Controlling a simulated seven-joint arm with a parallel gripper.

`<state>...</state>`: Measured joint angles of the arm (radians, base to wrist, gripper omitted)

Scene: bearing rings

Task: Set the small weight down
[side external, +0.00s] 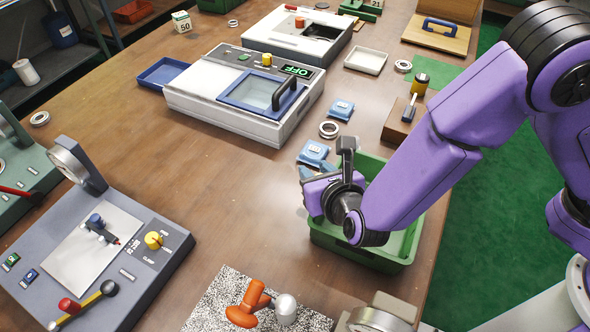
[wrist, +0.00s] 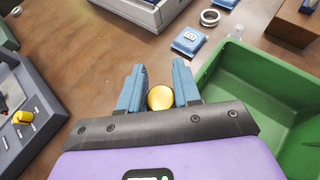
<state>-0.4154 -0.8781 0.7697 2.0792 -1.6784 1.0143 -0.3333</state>
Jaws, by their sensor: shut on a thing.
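My gripper (wrist: 159,68) has its two blue fingers around a round golden thing (wrist: 160,97), which I take to be the small weight. Only its rounded top shows between the fingers in the wrist view; its lower part is hidden. In the side view my gripper (side external: 306,176) is over the table, at the left edge of the green bin (side external: 405,261). There my wrist hides the held thing, and I cannot tell its height above the table.
A blue labelled block (wrist: 190,41) lies just beyond the fingers, with a second blue block (side external: 341,109) and a metal ring (side external: 329,129) behind it. The white machine (side external: 243,94) stands farther back, the grey console (side external: 95,240) at left. Bare table (side external: 225,205) lies between.

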